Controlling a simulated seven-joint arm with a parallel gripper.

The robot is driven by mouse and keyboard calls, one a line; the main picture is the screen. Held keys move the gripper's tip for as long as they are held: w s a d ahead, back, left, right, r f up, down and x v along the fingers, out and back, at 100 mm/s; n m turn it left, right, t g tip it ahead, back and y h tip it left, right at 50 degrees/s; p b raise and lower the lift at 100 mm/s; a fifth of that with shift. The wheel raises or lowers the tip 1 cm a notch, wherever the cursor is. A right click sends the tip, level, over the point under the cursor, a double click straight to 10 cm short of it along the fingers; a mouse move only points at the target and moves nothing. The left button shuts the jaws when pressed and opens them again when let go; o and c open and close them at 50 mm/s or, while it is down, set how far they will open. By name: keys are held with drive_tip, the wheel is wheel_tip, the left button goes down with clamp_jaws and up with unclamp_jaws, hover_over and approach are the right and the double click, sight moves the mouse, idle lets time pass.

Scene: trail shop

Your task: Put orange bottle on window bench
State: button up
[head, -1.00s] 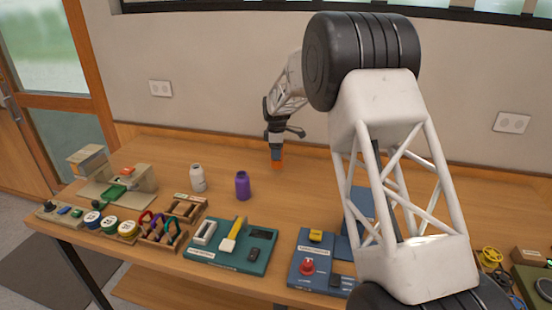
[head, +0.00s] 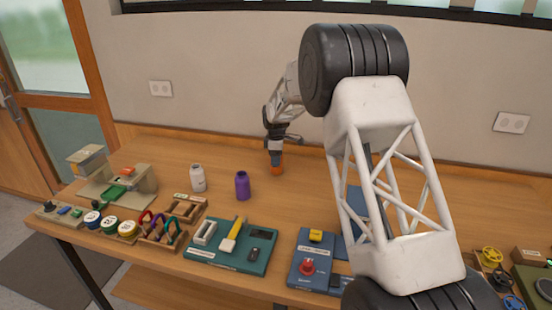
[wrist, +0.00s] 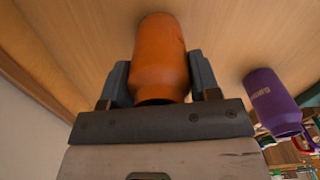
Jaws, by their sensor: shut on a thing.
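The orange bottle (head: 277,171) is at the back middle of the wooden bench (head: 310,182), and it fills the middle of the wrist view (wrist: 161,60). My gripper (head: 276,158) is shut on it from above, with one dark finger on each side of the bottle in the wrist view (wrist: 160,82). The bottle's lower end is at or very near the bench top; I cannot tell whether it touches. Its upper part is hidden by my gripper in the head view.
A green board (head: 230,246) and a blue board (head: 319,262) lie along the front. The bench around the orange bottle is clear. The wall is close behind.

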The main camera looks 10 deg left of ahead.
drive_tip(key=shift+f, duration=0.15)
drive_tip(key=o, duration=1)
drive_tip(key=shift+o, duration=0.2)
wheel_tip(320, 180, up, 12)
drive_tip(key=shift+r, duration=0.1)
drive_tip(key=shift+r, duration=0.1)
idle(0.9)
